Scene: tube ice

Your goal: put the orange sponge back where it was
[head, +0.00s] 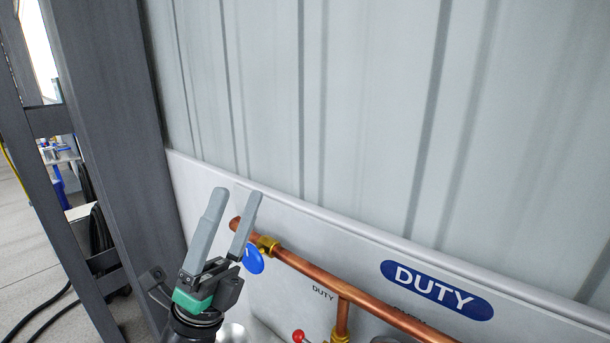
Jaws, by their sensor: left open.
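My left gripper (234,206) points upward at the lower left of the head view. Its two grey fingers are apart and nothing is between them. It stands in front of the left end of a copper pipe, close to a blue round tag. No orange sponge shows in this view. My right gripper is not in view.
A copper pipe (381,313) with a brass fitting (267,244) runs along a pale panel with a blue DUTY label (436,290). A blue tag (253,260) and a red knob (298,336) sit near it. A dark post (110,130) stands left. A corrugated wall (380,110) rises behind.

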